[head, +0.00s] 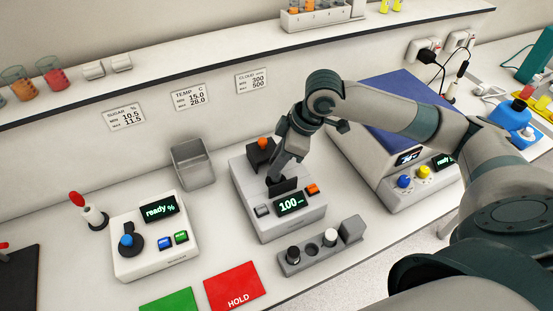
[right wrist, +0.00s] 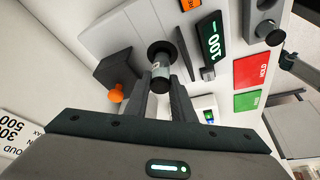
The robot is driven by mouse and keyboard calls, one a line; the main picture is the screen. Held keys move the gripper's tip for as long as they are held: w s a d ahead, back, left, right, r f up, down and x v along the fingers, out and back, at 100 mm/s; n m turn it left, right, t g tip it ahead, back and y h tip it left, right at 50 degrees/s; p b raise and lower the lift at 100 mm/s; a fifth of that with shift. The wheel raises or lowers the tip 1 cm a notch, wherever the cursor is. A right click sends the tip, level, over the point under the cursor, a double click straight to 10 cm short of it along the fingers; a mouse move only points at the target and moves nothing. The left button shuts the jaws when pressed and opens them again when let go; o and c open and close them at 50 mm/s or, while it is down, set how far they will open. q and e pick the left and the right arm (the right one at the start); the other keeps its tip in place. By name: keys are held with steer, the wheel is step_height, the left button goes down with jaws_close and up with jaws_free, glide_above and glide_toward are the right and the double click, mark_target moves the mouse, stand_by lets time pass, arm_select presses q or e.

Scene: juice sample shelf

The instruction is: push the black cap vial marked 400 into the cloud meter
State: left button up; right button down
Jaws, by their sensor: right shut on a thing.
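The cloud meter (head: 301,225) is the pale grey box in the middle of the head view. Its display (head: 290,204) reads 100 and has an orange button beside it. In the right wrist view a dark-capped vial (right wrist: 160,71) with a pale label stands between my right gripper's fingers (right wrist: 161,95), at the meter's round black port (right wrist: 161,48). My right gripper (head: 276,181) is shut on this vial, low over the meter's top. How deep the vial sits is unclear, and its mark is not readable. In the head view the gripper hides the vial. My left gripper is not in view.
A grey rack (head: 320,252) in front holds a black-capped vial (head: 293,253) and a white-capped one (head: 330,237), with an empty hole between. An orange-knobbed dark block (head: 262,152) stands behind the port. A grey bin (head: 194,164) and a sugar meter (head: 155,238) are left.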

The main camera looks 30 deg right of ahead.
steer(key=shift+f+b, duration=0.45)
steer(key=shift+f, duration=0.95)
stand_by(0.8)
steer(key=shift+p, duration=0.6)
stand_by(0.4)
steer(key=shift+f, duration=0.9)
stand_by(0.5)
steer(key=shift+s+f+b, duration=0.15)
steer(key=shift+f+b, duration=0.05)
steer(key=shift+b, duration=0.1)
